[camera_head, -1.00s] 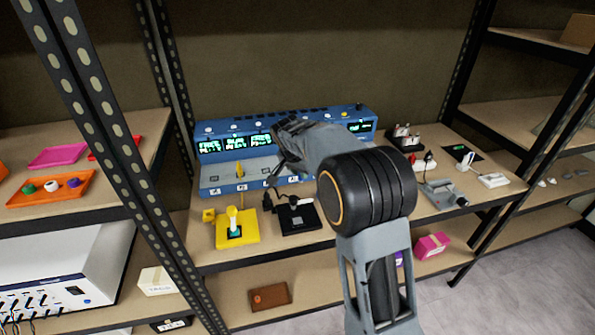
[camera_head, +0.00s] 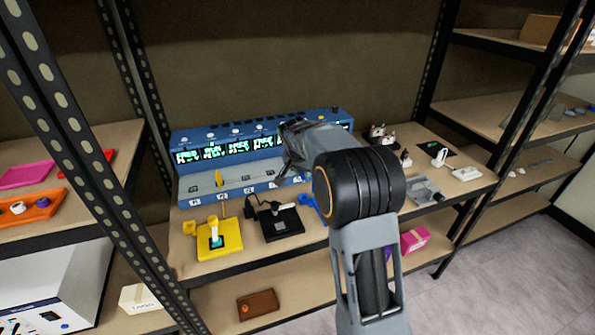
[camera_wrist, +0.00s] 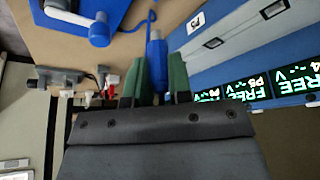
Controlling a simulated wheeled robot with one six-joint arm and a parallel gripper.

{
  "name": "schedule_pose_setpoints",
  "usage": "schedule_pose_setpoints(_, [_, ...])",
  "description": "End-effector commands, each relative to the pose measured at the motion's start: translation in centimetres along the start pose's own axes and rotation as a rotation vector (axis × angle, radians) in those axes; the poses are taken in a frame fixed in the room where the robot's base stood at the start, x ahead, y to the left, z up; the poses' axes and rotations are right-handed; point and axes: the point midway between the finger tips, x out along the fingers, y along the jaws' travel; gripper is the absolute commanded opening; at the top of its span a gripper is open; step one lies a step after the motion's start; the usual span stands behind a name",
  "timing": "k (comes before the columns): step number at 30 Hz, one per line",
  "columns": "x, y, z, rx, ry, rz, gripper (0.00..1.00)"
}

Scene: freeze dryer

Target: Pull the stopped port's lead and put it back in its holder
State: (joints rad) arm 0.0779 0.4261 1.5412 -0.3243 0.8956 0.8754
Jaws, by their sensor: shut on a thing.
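In the wrist view my gripper (camera_wrist: 153,78) is shut on a blue plug (camera_wrist: 156,48), the end of a lead whose blue cable (camera_wrist: 140,20) runs to a blue holder (camera_wrist: 110,15). The plug is beside the front of the blue port unit (camera_wrist: 225,35), whose nearby screens read FREE; I see no port around the plug. In the head view the port unit (camera_head: 190,188) stands on the shelf, and my arm hides the gripper's fingers. A bit of the blue holder (camera_head: 309,202) shows left of my arm.
A yellow holder (camera_head: 230,240) and a black holder (camera_head: 268,232) stand in front of the unit. A yellow plug (camera_head: 217,178) stands in one of its ports. Grey fixtures (camera_head: 424,190) and white items lie to the right. Black shelf posts (camera_head: 80,130) stand at left.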

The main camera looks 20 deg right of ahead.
Motion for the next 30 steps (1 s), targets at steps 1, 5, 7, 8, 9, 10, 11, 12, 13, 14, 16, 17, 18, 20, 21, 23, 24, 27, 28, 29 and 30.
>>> schedule_pose_setpoints(1, [0.0,0.1,-0.1,0.0,0.0,0.0,0.0])
schedule_pose_setpoints(5, [0.0,0.1,-0.1,0.0,0.0,0.0,0.0])
schedule_pose_setpoints(7, [0.0,0.1,-0.1,0.0,0.0,0.0,0.0])
schedule_pose_setpoints(8, [0.0,0.1,-0.1,0.0,0.0,0.0,0.0])
schedule_pose_setpoints(9, [0.0,0.1,-0.1,0.0,0.0,0.0,0.0])
schedule_pose_setpoints(10, [0.0,0.1,-0.1,0.0,0.0,0.0,0.0])
schedule_pose_setpoints(11, [-0.1,0.1,-0.1,0.0,0.0,0.0,0.0])
schedule_pose_setpoints(12, [-0.2,0.0,-0.1,0.0,-0.001,0.001,0.0])
schedule_pose_setpoints(13, [-0.2,0.0,-0.2,0.0,-0.001,0.001,0.0])
schedule_pose_setpoints(14, [-0.3,0.0,-0.2,0.0,-0.001,0.001,0.0])
schedule_pose_setpoints(16, [-0.4,0.1,-0.2,0.0,-0.002,0.002,0.0])
schedule_pose_setpoints(17, [-0.5,0.1,-0.2,-0.001,-0.002,0.002,0.0])
schedule_pose_setpoints(18, [-0.5,0.0,-0.3,-0.001,-0.001,0.001,0.0])
schedule_pose_setpoints(20, [-0.4,0.1,-0.2,-0.002,-0.001,0.002,0.0])
schedule_pose_setpoints(21, [-0.3,0.1,-0.1,-0.001,-0.001,0.001,0.0])
schedule_pose_setpoints(23, [0.0,0.0,0.0,-0.001,0.0,0.0,0.0])
schedule_pose_setpoints(24, [0.2,0.0,0.1,0.0,0.0,0.0,0.0])
schedule_pose_setpoints(27, [0.5,0.0,0.2,0.0,0.0,0.0,0.0])
schedule_pose_setpoints(28, [0.6,0.0,0.2,0.0,0.0,0.0,0.0])
schedule_pose_setpoints(29, [0.7,0.0,0.3,0.0,0.0,0.0,0.0])
schedule_pose_setpoints(30, [0.9,0.0,0.3,0.0,0.0,0.0,0.0])
